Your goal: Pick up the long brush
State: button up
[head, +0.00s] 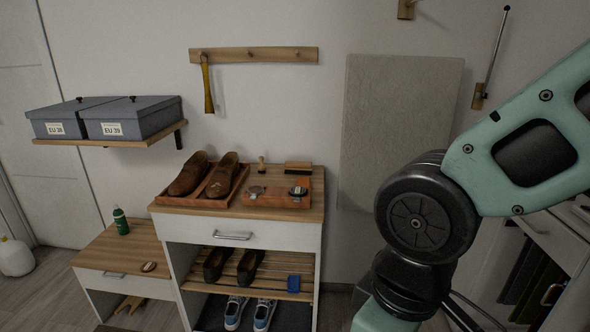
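A long brush (298,165) with a wooden back and a dark underside lies at the back right of the wooden top of the white cabinet (255,234), close to the wall. A small upright wooden-handled item (261,164), perhaps a smaller brush, stands to its left. My arm fills the right side of the head view, well to the right of the cabinet. My gripper is not in view, so its fingers cannot be seen.
Above are a peg rail (255,55) and a shelf with grey boxes (135,117). A green bottle (121,221) stands on the lower cabinet.

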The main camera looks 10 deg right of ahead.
aim_at(290, 167)
jog(key=i+l, duration=0.15)
jog(key=i, duration=0.4)
jog(key=i+l+u, duration=0.1)
jog(key=i, duration=0.4)
jog(key=i+l+u, duration=0.1)
jog(key=i, duration=0.4)
jog(key=i+l, duration=0.35)
jog(key=i, duration=0.2)
